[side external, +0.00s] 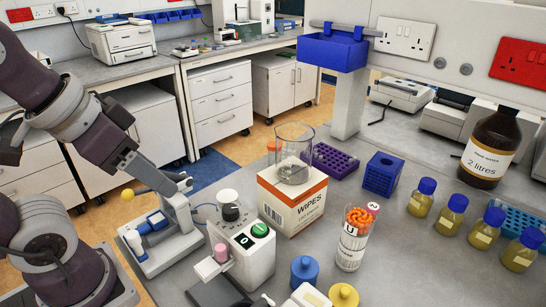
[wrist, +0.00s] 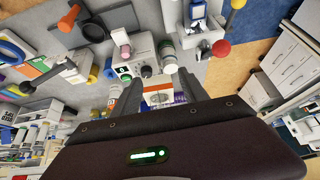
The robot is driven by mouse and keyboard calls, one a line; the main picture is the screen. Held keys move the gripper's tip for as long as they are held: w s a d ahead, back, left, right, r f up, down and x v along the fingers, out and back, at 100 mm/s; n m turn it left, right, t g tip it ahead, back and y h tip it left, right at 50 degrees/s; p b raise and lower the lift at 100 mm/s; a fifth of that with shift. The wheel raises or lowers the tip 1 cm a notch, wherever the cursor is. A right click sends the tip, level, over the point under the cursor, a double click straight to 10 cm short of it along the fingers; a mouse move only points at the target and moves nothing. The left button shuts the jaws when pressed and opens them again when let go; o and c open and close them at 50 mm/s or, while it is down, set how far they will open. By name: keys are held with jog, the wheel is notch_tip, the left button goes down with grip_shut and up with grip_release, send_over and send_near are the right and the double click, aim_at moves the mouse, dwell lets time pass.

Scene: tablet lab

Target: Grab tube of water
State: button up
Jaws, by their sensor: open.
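I cannot pick out a tube of water for certain in either view. A clear cylindrical container (side external: 352,240) with a white label and orange pieces inside stands upright on the bench in the side view. A brown bottle (side external: 487,150) labelled 2 litres stands at the back right. My gripper (wrist: 158,83) is open in the wrist view, its two dark fingers apart. A white and orange box (wrist: 158,97) shows between the fingers, beyond them, and nothing appears held. In the side view my arm comes in from the left, and its fingertips are hard to make out.
The wipes box (side external: 291,203) carries a glass beaker (side external: 294,155). A white device with knobs (side external: 241,250) stands left of it. A purple rack (side external: 331,160), a blue rack (side external: 383,174) and several blue-capped bottles (side external: 421,198) are to the right. Blue (side external: 304,272) and yellow (side external: 343,296) objects sit in front.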

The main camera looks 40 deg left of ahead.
jog(key=w+a+t+y, duration=0.15)
jog(key=w+a, duration=0.25)
jog(key=w, duration=0.9)
jog(key=t+h, duration=0.1)
jog(key=t, duration=0.5)
send_over(270, 155)
jog(key=s, duration=0.3)
notch_tip(270, 155, down, 10)
jog(key=f, duration=0.6)
jog(key=w+f, duration=0.1)
jog(key=f, duration=0.2)
jog(key=shift+w, duration=0.1)
jog(key=x, duration=0.6)
jog(key=shift+w, duration=0.25)
grip_shut()
